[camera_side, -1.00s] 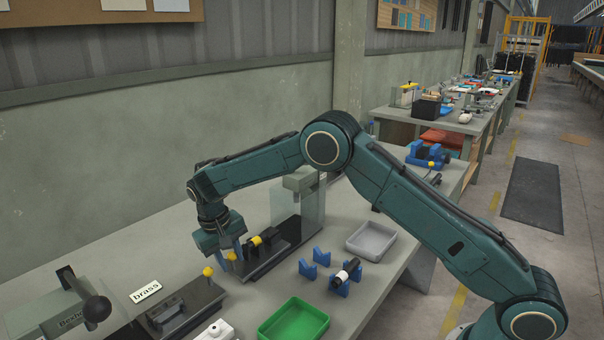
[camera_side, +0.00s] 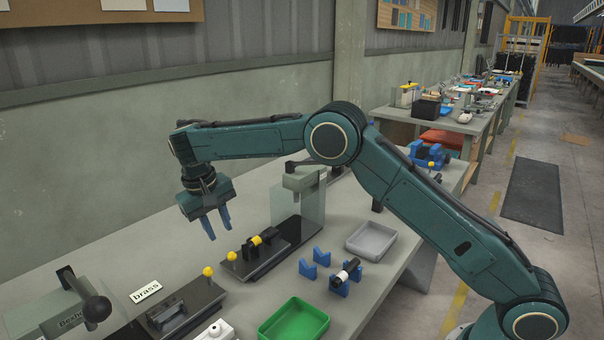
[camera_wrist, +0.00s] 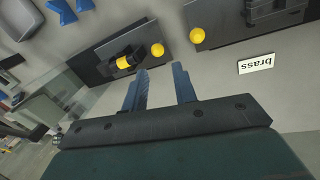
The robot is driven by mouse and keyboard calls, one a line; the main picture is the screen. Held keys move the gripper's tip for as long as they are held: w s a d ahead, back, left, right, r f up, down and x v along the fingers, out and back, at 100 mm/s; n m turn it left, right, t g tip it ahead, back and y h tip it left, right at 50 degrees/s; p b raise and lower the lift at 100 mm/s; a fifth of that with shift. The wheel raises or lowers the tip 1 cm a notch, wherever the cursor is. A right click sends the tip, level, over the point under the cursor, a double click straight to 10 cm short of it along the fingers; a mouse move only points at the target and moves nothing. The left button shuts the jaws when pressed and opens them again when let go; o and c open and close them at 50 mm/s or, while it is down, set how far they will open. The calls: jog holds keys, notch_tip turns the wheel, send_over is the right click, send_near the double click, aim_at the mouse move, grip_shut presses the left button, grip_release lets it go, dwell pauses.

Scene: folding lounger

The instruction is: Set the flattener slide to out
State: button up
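Two slides with yellow ball knobs are in view; no label shows which is the flattener slide. The far one is a dark slide base (camera_side: 285,245) with a black block and yellow piece (camera_side: 256,240), and its knob (camera_side: 232,256) is at the near end. The near one is a dark plate (camera_side: 196,299) beside the "brass" card (camera_side: 146,292), with its knob (camera_side: 208,271) at the far end. My gripper (camera_side: 212,225) is open and empty, above and apart from both knobs. In the wrist view, the open fingers (camera_wrist: 160,84) point toward the knobs (camera_wrist: 157,50).
A grey-green press head (camera_side: 303,181) with a clear guard stands over the far slide. Another press (camera_side: 50,318) with a black ball lever is at lower left. Blue V-supports (camera_side: 321,257), a green tray (camera_side: 295,321) and a grey tray (camera_side: 371,241) lie to the right.

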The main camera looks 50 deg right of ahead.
jog(key=shift+a+r, duration=0.25)
jog(key=shift+r, duration=0.65)
jog(key=shift+d+r, duration=0.1)
jog(key=s+d+r+n+t, duration=0.1)
jog(key=s+d+r, duration=0.4)
jog(key=s+r, duration=0.25)
jog(key=s+d+r+t, duration=0.2)
jog(key=s+d+r, duration=0.3)
jog(key=s+r, duration=0.25)
jog(key=s+f+n+t+y, duration=0.1)
jog(key=s+f+t+y, duration=0.1)
jog(key=s, duration=2.2)
notch_tip(320, 180, down, 2)
jog(key=shift+f+t, duration=0.1)
jog(key=shift+t, duration=0.4)
